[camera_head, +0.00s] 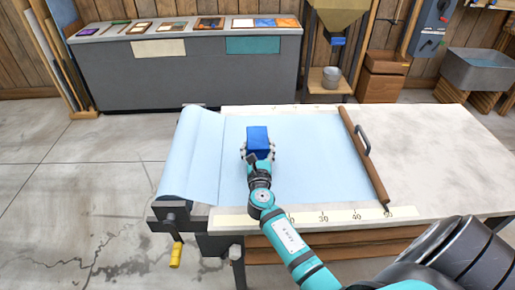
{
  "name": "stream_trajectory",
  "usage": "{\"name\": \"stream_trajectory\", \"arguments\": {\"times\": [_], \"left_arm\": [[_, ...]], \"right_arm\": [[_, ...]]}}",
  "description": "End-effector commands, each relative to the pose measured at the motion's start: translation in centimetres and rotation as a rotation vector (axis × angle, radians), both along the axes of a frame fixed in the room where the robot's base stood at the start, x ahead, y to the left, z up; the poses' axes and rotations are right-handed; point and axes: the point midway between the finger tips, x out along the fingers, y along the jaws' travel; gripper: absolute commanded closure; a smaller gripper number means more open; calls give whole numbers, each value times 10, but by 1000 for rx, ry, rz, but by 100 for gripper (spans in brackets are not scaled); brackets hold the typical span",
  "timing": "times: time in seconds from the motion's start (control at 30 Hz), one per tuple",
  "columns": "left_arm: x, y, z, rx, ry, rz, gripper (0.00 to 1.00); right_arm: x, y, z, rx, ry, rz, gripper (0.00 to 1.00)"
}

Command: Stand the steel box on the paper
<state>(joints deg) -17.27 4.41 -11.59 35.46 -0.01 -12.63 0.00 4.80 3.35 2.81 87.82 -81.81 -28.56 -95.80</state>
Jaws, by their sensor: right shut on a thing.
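A small box (258,137) with a deep blue surface is in the middle of the camera_head view, over the paper. It is the only box at my gripper. The paper (310,165) is a light blue sheet spread flat on the table, with its roll (190,155) at the left. My right gripper (258,152) is shut on the box from the near side, and its fingers hide the box's lower part. I cannot tell whether the box touches the paper. My left gripper is not in view.
A wooden bar with a dark handle (364,155) lies along the paper's right edge. A ruler strip (340,216) runs along the front. The bare tabletop (440,150) at the right is clear. A grey counter (190,70) with sample boards stands behind.

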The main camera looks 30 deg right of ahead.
Motion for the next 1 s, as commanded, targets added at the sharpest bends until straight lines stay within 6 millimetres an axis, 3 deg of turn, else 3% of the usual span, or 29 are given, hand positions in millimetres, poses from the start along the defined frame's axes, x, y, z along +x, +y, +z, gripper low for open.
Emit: {"name": "stream_trajectory", "arguments": {"times": [0.1,0.13,0.33,0.67,0.77,1.0], "left_arm": [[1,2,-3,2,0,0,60],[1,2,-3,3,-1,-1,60],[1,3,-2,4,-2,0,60],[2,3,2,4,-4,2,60],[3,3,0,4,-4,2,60],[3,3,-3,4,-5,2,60]], "right_arm": [[1,0,-2,-2,-3,0,94],[0,0,-4,0,0,0,35],[0,0,-3,0,0,0,9],[0,0,2,0,0,0,9],[-10,6,-1,1,2,1,9],[-53,33,-2,2,3,1,9]]}}
